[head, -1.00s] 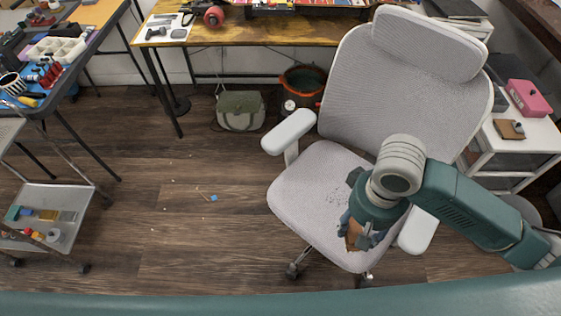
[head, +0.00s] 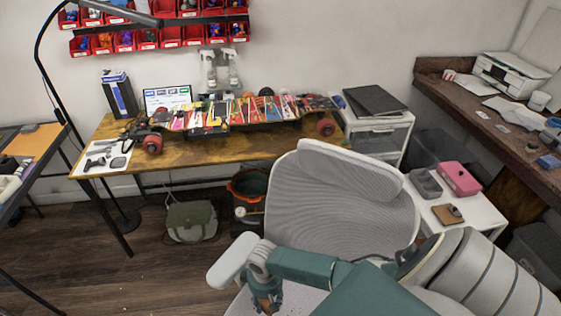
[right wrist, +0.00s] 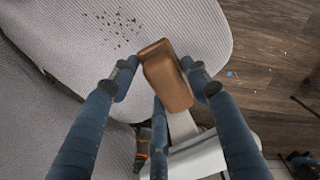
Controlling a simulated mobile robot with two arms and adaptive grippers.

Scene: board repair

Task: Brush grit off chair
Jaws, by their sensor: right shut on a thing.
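The light grey office chair (head: 340,205) stands in the lower middle of the head view. Its mesh seat also shows in the right wrist view (right wrist: 190,25), with dark specks of grit (right wrist: 117,30) scattered on it at the upper left. My right gripper (head: 266,303) is low over the seat, partly cut off by the bottom edge of the head view. In the right wrist view, its blue fingers (right wrist: 165,75) are shut on a brown wooden block-like brush (right wrist: 167,78), apart from the grit. The bristles are hidden. My left gripper is not in view.
A wooden bench (head: 185,150) with a skateboard (head: 240,114) stands behind the chair. A green bag (head: 191,222) and a dark bucket (head: 248,195) are on the floor. A white side table (head: 465,217) is at right. The chair's left armrest (head: 233,260) is close to the gripper.

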